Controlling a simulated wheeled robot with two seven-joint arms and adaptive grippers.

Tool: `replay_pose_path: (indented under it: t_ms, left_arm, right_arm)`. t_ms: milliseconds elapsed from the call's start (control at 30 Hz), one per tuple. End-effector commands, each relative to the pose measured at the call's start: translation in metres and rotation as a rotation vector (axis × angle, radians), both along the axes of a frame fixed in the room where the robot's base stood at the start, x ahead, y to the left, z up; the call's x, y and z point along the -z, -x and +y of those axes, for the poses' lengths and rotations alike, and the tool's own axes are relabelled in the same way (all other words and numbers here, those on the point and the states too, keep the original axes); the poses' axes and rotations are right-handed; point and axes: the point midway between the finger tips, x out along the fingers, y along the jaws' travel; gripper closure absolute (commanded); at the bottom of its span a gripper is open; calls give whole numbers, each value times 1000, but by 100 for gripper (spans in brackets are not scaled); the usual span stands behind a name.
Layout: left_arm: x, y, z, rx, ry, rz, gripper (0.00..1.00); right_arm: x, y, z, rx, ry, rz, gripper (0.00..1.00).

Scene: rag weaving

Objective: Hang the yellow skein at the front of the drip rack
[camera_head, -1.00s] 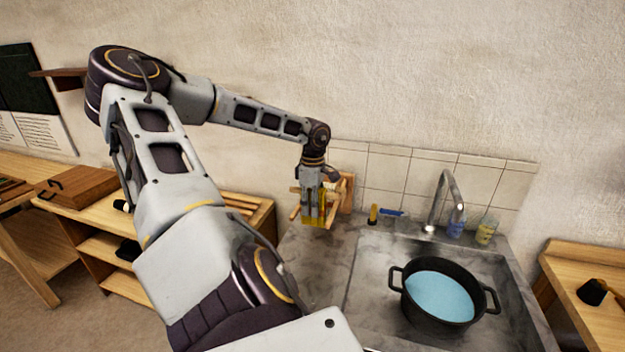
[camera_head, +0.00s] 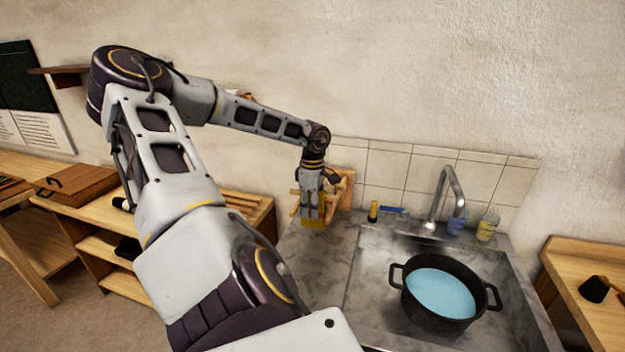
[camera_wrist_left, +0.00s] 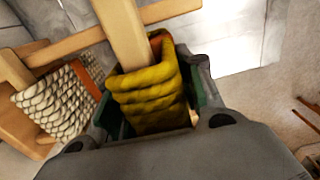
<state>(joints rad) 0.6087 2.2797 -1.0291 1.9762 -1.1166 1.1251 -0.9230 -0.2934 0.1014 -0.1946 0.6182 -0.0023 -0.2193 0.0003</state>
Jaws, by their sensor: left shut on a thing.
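The yellow skein (camera_head: 316,224) is between the fingers of my left gripper (camera_head: 311,208), at the front of the wooden drip rack (camera_head: 346,190). In the left wrist view my left gripper (camera_wrist_left: 150,110) is shut on the yellow skein (camera_wrist_left: 148,92). A bar of the drip rack (camera_wrist_left: 122,30) runs down to the skein's top edge and overlaps it there. I cannot tell whether the skein hangs on the bar. A cream skein (camera_wrist_left: 58,100) with a rust-coloured band is on the rack to the left. My right gripper is not in view.
A black pot (camera_head: 440,292) of blue liquid stands in the stone sink (camera_head: 365,300) to the right, below a metal tap (camera_head: 452,190). A yellow-and-black object (camera_head: 373,211) and glass jars (camera_head: 487,225) stand along the tiled back. The counter (camera_head: 310,262) before the rack is clear.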

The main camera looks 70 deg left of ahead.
Motion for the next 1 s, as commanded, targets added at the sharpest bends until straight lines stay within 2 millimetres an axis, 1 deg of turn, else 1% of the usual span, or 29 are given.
replay_pose_path:
  t_ms: [33, 100, 1000]
  left_arm:
    - [2, 0, 0, 0, 0, 0, 90]
    - [3, 0, 0, 0, 0, 0, 90]
    - [22, 0, 0, 0, 0, 0, 90]
  right_arm:
    - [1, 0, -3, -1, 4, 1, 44]
    - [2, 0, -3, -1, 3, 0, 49]
    - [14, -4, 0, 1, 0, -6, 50]
